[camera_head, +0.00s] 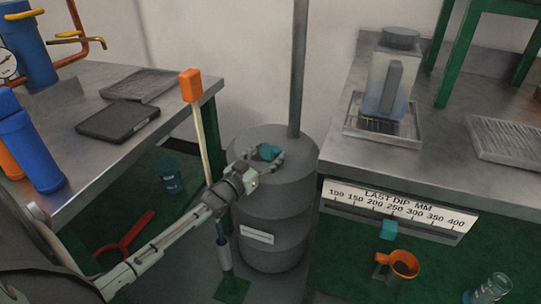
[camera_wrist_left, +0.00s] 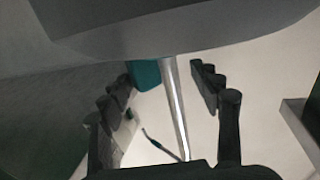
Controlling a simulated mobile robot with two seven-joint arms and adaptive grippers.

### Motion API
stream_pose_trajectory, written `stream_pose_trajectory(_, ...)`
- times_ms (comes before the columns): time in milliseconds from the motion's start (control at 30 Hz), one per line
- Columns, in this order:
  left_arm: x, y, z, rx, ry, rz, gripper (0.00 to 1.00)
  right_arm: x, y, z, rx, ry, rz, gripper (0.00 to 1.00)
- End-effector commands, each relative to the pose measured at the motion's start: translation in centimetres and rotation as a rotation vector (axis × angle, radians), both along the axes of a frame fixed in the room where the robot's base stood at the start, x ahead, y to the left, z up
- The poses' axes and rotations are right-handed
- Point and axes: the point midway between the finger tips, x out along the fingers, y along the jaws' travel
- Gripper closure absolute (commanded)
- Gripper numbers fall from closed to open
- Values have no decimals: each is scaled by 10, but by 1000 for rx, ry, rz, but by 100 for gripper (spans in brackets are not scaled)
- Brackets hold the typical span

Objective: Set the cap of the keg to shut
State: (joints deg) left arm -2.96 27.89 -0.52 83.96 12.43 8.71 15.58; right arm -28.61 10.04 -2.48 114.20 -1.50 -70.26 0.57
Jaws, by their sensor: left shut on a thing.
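The keg (camera_head: 276,225) is a dark grey ribbed drum with a pale label, standing on the floor between the two benches. In the left wrist view the teal cap (camera_wrist_left: 146,74) shows beside the left finger, partly hidden. I cannot tell from these views whether the cap is open or shut. My right gripper is not in view.
A grey pole (camera_head: 299,70) rises behind the keg. An orange-topped stick (camera_head: 191,86) stands close to my left arm. The right bench holds a clear jug (camera_head: 389,85) on a tray. The left bench holds a dark flat tray (camera_head: 118,121) and blue cylinders (camera_head: 32,148).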

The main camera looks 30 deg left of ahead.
Motion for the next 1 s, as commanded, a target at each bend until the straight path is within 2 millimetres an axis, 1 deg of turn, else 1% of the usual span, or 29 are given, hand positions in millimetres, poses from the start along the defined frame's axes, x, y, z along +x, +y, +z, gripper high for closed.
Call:
stream_pose_trajectory(33,0,7,1,2,1,11,52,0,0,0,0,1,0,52)
stream_pose_trajectory(367,-1,7,1,3,3,9,52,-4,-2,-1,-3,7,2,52)
stream_pose_trajectory(1000,-39,27,1,2,3,8,52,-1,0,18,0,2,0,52)
